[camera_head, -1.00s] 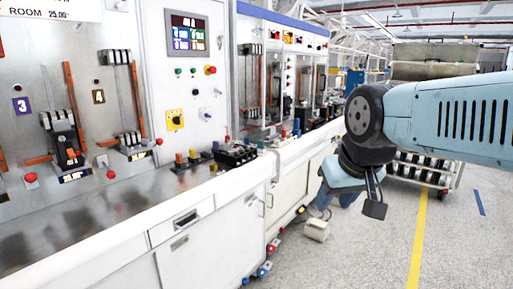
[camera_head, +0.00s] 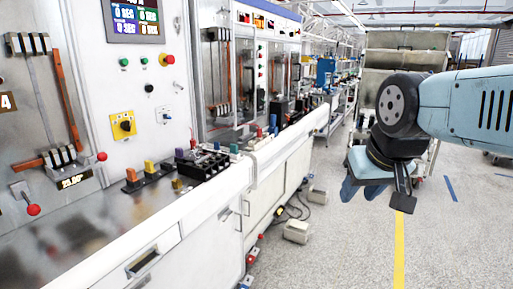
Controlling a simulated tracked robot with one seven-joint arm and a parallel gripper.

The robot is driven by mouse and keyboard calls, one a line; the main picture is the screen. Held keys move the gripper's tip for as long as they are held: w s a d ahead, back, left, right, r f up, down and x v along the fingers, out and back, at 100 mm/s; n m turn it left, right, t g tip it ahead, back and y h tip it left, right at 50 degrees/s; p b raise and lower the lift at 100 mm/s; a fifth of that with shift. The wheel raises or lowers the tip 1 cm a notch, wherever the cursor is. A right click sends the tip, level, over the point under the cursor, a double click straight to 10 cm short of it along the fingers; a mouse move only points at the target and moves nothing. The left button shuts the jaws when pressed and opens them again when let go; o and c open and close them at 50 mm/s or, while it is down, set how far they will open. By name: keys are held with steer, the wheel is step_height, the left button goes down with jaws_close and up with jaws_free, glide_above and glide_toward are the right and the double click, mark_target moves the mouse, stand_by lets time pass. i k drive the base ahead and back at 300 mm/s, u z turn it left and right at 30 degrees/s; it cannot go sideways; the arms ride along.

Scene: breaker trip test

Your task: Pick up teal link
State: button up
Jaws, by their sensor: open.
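A small teal link (camera_head: 234,149) stands upright at the right end of a black terminal block on the bench, near the front edge. Orange (camera_head: 131,175), yellow (camera_head: 149,167) and purple (camera_head: 179,155) links stand on black bases to its left. My gripper (camera_head: 360,192) hangs over the floor aisle, right of the bench and well apart from the teal link. It points down and is open, with nothing seen between its fingers. My wrist partly hides the finger gap.
A long bench (camera_head: 100,220) with a metal top runs along the left under upright breaker panels (camera_head: 145,75). Pale boxes (camera_head: 297,231) and cables lie on the floor by its cabinets. A rack (camera_head: 395,75) stands behind my arm. The aisle by the yellow line (camera_head: 399,250) is clear.

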mark_target(233, 149)
steer(key=i, duration=1.35)
steer(key=u, duration=0.55)
steer(key=k, duration=0.85)
steer(key=u, duration=0.15)
steer(key=i, duration=0.9)
steer(key=z, duration=0.05)
